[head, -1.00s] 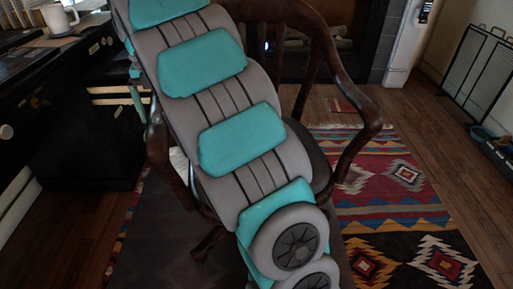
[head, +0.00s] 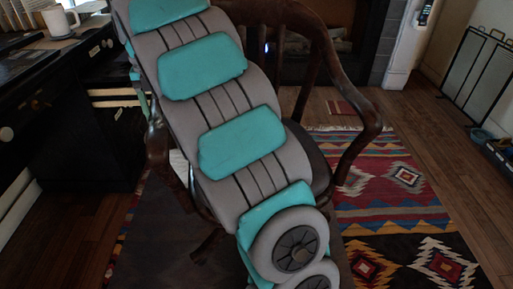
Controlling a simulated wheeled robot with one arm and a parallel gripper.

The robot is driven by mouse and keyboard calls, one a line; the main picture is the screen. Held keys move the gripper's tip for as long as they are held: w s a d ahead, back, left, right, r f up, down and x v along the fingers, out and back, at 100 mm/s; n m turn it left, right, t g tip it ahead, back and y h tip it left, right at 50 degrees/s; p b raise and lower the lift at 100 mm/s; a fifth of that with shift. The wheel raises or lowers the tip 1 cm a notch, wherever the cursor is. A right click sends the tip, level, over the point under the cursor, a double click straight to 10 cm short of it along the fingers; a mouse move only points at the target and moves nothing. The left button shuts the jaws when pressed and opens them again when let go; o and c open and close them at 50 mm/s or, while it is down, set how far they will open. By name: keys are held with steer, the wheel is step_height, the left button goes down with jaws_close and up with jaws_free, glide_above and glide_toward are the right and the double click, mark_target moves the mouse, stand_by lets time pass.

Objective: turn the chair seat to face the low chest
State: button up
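A dark wooden armchair (head: 366,125) stands in the middle of the head view, on or beside a patterned rug. Its curved right armrest, part of its back and a dark seat edge (head: 318,165) show. My grey and teal arm crosses in front and hides most of the seat. My gripper is not in view, so its hold on the chair cannot be seen. I cannot make out a low chest for certain.
A black desk (head: 85,150) with a white mug (head: 58,21) stands at the left. The patterned rug (head: 405,215) covers the floor at the right. A fireplace (head: 315,62) is behind the chair. A folding screen (head: 478,75) leans at the far right, near a dark low box (head: 498,150).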

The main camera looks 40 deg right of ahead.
mark_target(164, 122)
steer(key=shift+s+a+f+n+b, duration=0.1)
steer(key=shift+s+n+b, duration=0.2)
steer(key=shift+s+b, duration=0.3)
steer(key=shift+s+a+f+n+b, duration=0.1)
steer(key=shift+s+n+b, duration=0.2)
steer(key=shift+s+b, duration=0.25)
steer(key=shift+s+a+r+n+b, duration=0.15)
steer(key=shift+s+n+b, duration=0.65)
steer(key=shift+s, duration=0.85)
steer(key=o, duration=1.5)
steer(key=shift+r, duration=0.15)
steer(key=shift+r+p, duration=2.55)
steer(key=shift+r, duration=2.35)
